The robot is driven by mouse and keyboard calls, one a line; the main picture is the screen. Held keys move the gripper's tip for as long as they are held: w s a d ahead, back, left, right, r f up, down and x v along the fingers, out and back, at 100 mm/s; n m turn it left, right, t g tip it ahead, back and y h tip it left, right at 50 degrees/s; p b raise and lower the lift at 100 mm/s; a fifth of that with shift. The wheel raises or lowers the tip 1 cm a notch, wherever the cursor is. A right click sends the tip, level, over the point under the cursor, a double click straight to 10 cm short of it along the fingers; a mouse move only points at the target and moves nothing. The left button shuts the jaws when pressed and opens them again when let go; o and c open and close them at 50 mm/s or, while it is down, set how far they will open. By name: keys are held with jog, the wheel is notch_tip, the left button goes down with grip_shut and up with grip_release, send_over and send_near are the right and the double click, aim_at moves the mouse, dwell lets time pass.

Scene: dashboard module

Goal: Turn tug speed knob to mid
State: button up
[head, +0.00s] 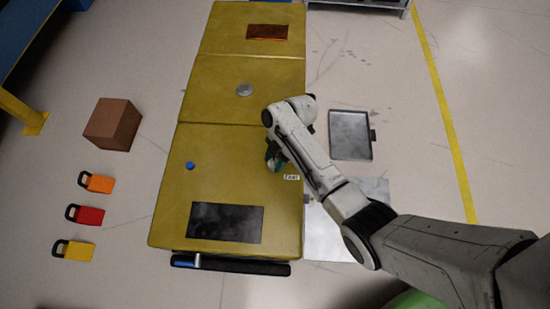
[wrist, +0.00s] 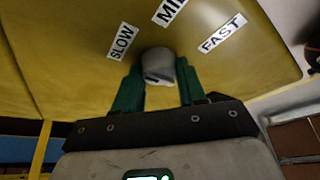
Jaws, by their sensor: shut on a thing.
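The tug speed knob (wrist: 157,64) is a grey, rounded knob on the yellow panel (wrist: 65,45). In the wrist view, white labels SLOW (wrist: 123,42), MID (wrist: 169,11) and FAST (wrist: 222,33) fan out around it, with MID partly cut off by the top edge. My gripper (wrist: 158,85) has its green fingers on either side of the knob and is shut on it. I cannot tell which label the knob points to. In the head view, my gripper (head: 274,160) is at the right edge of the yellow dashboard (head: 170,215), and my arm hides the knob.
The dashboard also has a blue button (head: 190,166), a grey disc (head: 245,90), a dark panel (head: 225,222) and an orange panel (head: 267,32). A brown box (head: 113,124) and several coloured padlock-like blocks (head: 86,215) lie left. A grey tray (head: 350,135) lies right.

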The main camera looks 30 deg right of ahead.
jog(key=shift+r, duration=0.15)
jog(key=m+p, duration=0.2)
jog(key=shift+s+r+t+p, duration=0.1)
jog(key=shift+t+p, duration=0.2)
jog(key=shift+t, duration=0.1)
jog(key=m+t+p, duration=0.1)
jog(key=m+p, duration=0.1)
jog(key=m, duration=0.1)
jog(key=shift+s, duration=0.1)
jog(key=m+t+p, duration=0.1)
jog(key=m+p, duration=0.1)
jog(key=m, duration=0.1)
jog(key=shift+h, duration=0.4)
jog(key=shift+s+a+f+m+t+h+p, duration=0.15)
jog(key=shift+m+t+p, duration=0.25)
jog(key=shift+m, duration=0.45)
jog(key=shift+w+d+f+m+t+h+p, duration=0.1)
jog(key=shift+m+t+h+p, duration=0.1)
jog(key=shift+m+p, duration=0.5)
jog(key=shift+m, duration=0.35)
jog(key=o, duration=1.1)
jog(key=shift+c, duration=0.2)
